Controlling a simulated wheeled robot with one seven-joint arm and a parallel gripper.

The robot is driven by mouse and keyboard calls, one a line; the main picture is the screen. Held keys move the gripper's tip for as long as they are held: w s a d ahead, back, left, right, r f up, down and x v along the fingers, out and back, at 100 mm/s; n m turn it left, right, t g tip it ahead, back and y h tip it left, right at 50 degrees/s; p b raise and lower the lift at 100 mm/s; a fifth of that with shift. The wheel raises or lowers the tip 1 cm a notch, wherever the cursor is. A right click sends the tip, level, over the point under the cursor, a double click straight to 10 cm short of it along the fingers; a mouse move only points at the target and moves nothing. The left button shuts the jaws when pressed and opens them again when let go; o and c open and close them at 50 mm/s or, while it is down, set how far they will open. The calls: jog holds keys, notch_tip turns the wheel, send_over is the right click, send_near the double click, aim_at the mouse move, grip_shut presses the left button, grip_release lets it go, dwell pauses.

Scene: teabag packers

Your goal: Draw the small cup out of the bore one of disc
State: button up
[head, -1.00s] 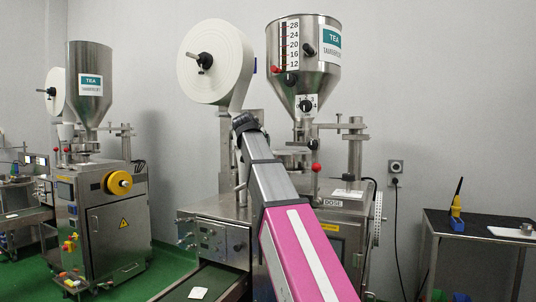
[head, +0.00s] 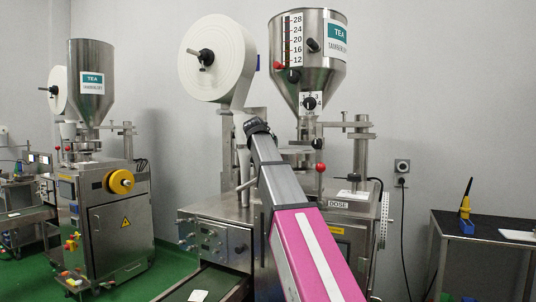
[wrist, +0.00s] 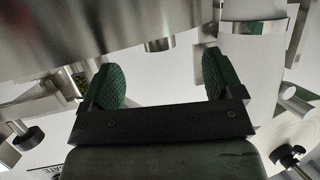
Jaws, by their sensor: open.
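My gripper (wrist: 160,66) is open in the wrist view, with its two green ridged pads apart and nothing between them. Ahead of the pads a wide grey metal body, which may be the disc (wrist: 90,28), fills the upper left. A short shiny round stub (wrist: 159,45) sticks out from its edge, between the pads in the picture and apart from them; I cannot tell if it is the small cup. In the head view my arm reaches up to the middle machine, left of the hopper's outlet. The jaws, the cup and bore one cannot be made out there.
A steel hopper (head: 308,60) and a white paper roll (head: 217,62) stand above the arm's end. A post (head: 361,155) and red-knobbed lever (head: 320,168) are close on the right. A second machine (head: 110,210) stands left, a dark-topped table (head: 485,228) right.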

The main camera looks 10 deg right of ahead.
jog(key=x, duration=0.3)
jog(key=shift+w+d+f, duration=0.1)
jog(key=shift+w, duration=0.2)
jog(key=c, duration=1.1)
jog(key=shift+o, duration=0.2)
jog(key=shift+r, duration=0.6)
jog(key=r, duration=0.3)
jog(key=shift+s+a+r, duration=0.15)
jog(key=shift+a+r, duration=0.1)
jog(key=shift+a, duration=0.05)
jog(key=s+a+r, duration=0.5)
jog(key=a+r, duration=0.1)
jog(key=a, duration=0.4)
jog(key=shift+r, duration=0.2)
jog(key=shift+w, duration=0.1)
